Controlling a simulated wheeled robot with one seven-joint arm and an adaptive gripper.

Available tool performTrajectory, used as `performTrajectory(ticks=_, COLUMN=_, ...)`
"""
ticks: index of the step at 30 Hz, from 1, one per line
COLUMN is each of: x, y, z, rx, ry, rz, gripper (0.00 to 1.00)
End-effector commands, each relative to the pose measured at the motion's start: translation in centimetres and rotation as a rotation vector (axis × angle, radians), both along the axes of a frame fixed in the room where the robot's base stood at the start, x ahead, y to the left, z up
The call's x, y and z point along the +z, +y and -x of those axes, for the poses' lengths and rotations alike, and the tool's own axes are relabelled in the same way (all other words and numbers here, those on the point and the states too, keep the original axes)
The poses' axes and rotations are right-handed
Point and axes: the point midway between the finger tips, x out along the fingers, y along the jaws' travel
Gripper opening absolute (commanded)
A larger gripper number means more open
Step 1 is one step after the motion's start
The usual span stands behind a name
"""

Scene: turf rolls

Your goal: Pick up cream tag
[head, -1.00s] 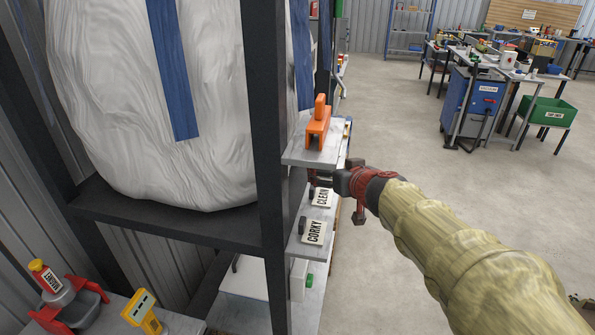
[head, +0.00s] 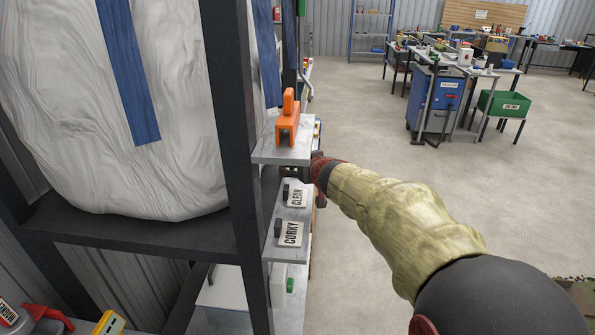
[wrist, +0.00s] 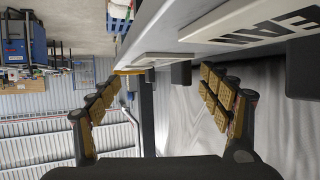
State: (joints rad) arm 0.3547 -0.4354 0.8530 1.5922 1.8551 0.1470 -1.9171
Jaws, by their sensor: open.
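Two cream tags lie on the small sloped shelf plate in the head view: one reads CLEAN (head: 297,197), the other CORKY (head: 291,234). Each has a dark block at its left end.
An orange clamp-like piece (head: 287,120) stands on the upper plate (head: 270,152), directly above the tags. A dark rack post (head: 236,150) and a large white sack (head: 110,110) are close on the left. Open floor (head: 350,110) lies to the right, with workbenches farther off.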

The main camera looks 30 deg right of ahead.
Motion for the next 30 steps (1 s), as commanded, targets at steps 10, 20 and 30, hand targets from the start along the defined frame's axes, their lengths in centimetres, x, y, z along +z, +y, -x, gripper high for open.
performTrajectory(ticks=10, x=-0.06, y=-0.04, z=-0.31, rx=0.0, ry=-0.001, rz=0.0, gripper=0.76)
performTrajectory(ticks=20, x=-0.07, y=-0.04, z=-0.3, rx=0.0, ry=-0.001, rz=0.0, gripper=0.57)
performTrajectory(ticks=30, x=-0.08, y=-0.04, z=-0.3, rx=0.0, ry=-0.001, rz=0.0, gripper=0.38)
